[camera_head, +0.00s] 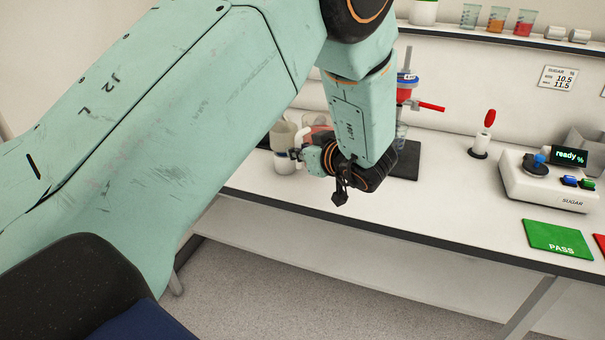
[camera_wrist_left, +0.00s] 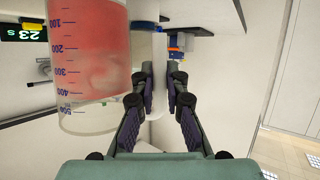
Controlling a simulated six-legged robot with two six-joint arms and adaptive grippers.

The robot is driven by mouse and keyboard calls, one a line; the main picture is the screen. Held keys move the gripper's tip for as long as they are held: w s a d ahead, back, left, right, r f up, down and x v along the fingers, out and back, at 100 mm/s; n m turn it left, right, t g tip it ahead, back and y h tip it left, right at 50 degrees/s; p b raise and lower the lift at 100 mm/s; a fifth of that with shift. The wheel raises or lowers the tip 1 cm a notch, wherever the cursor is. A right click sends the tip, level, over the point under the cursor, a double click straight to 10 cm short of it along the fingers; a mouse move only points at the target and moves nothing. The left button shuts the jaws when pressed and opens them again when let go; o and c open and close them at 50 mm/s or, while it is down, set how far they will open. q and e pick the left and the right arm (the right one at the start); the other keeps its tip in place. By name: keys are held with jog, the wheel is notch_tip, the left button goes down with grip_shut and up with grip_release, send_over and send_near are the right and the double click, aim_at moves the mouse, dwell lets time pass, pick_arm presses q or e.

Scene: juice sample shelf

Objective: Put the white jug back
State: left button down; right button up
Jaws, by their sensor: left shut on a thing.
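The white jug (camera_head: 284,164) shows as a small white vessel on the bench, at the tips of my left gripper (camera_head: 299,155). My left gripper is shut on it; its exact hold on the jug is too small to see. In the left wrist view the fingers (camera_wrist_left: 160,88) reach forward with a narrow gap between the tips, and what lies between them is pale and hard to make out. A graduated clear vessel with red liquid (camera_wrist_left: 92,45) stands large beside the fingers there. My right gripper is not in view.
A cream vessel (camera_head: 284,134) is close behind the jug. A red-and-blue clamp stand (camera_head: 407,85) is right of my wrist. A sugar meter (camera_head: 545,182) and green PASS mat (camera_head: 557,238) are farther right. Small beakers line the shelf (camera_head: 455,34). The bench front (camera_head: 420,215) is clear.

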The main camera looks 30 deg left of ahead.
pick_arm(q)
jog(key=shift+s+f, duration=0.15)
jog(key=shift+f, duration=0.55)
jog(key=f, duration=0.4)
jog(key=shift+a+b, duration=0.3)
jog(key=shift+b, duration=0.05)
jog(key=shift+w+d, duration=0.2)
jog(key=shift+s+a, duration=0.15)
jog(key=shift+a, duration=0.15)
jog(key=c, duration=1.6)
grip_release()
jog(key=shift+f, duration=0.15)
jog(key=shift+c, duration=0.2)
jog(key=shift+o, duration=1.3)
jog(key=shift+d, duration=0.25)
jog(key=shift+a, duration=0.2)
